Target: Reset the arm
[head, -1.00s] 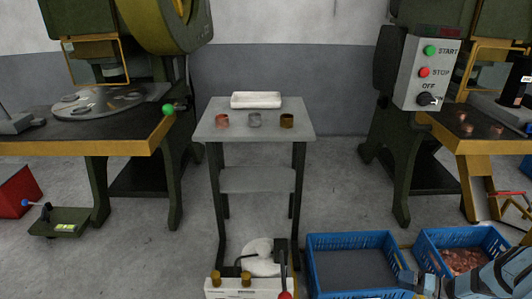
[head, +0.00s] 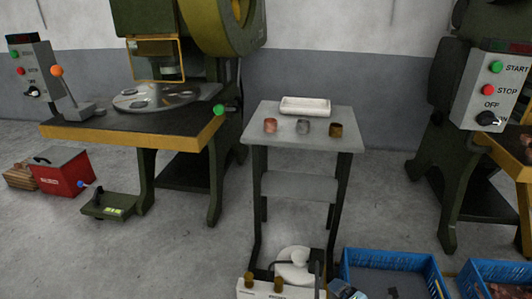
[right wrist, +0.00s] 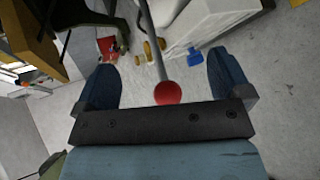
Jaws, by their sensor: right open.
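My right gripper (right wrist: 163,75) is open in the right wrist view, its two blue fingers wide apart with nothing gripped. A grey lever with a red ball knob (right wrist: 168,93) shows between the fingers; I cannot tell how far it is from them. A small part of my right gripper (head: 345,290) shows at the bottom edge of the head view. My left gripper is not in view.
A grey stand (head: 290,140) holds a white tray (head: 305,106) and several small metal coils. A press table (head: 130,133) stands left, a control box (head: 485,92) right. Blue crates (head: 392,262) are at lower right. Open floor lies between.

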